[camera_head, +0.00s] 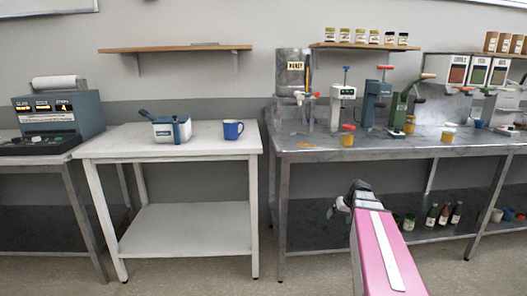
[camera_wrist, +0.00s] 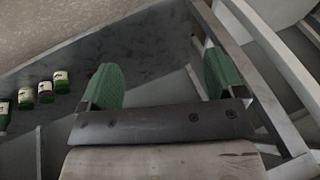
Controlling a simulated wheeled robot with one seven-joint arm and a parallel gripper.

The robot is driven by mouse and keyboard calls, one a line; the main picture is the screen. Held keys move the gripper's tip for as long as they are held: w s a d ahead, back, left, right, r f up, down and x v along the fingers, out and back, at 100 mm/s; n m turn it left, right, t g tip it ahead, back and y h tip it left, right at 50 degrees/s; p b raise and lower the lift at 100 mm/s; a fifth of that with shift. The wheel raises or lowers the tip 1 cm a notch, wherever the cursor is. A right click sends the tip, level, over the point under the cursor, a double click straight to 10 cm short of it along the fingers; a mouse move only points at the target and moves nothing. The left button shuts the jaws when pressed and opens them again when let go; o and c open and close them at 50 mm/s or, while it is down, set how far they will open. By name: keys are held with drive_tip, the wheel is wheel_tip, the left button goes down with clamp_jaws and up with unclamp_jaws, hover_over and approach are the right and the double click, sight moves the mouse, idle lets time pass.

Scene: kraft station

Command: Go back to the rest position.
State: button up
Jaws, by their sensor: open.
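My gripper (camera_head: 335,207) is at the end of my pink arm, in front of the metal table's front edge in the head view. In the wrist view my gripper (camera_wrist: 158,85) shows two green finger pads spread wide apart with nothing between them. It is open and empty. Below and past the fingers the wrist view shows a grey lower shelf (camera_wrist: 150,40) and table legs. No task object is held.
The metal table (camera_head: 305,147) holds a dispenser (camera_head: 293,75) and several hand presses. Several bottles (camera_head: 443,214) stand on its lower shelf. Floor shows between the tables.

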drive_tip(key=s+a+f+g+h, duration=0.1)
drive_tip(key=s+a+f, duration=0.3)
drive_tip(key=s+a, duration=0.3)
drive_tip(key=s+a+f+g+h, duration=0.2)
drive_tip(key=s+a+f, duration=0.2)
drive_tip(key=s+a, duration=0.3)
drive_tip(key=shift+s+a, duration=0.3)
drive_tip(key=shift+s, duration=0.85)
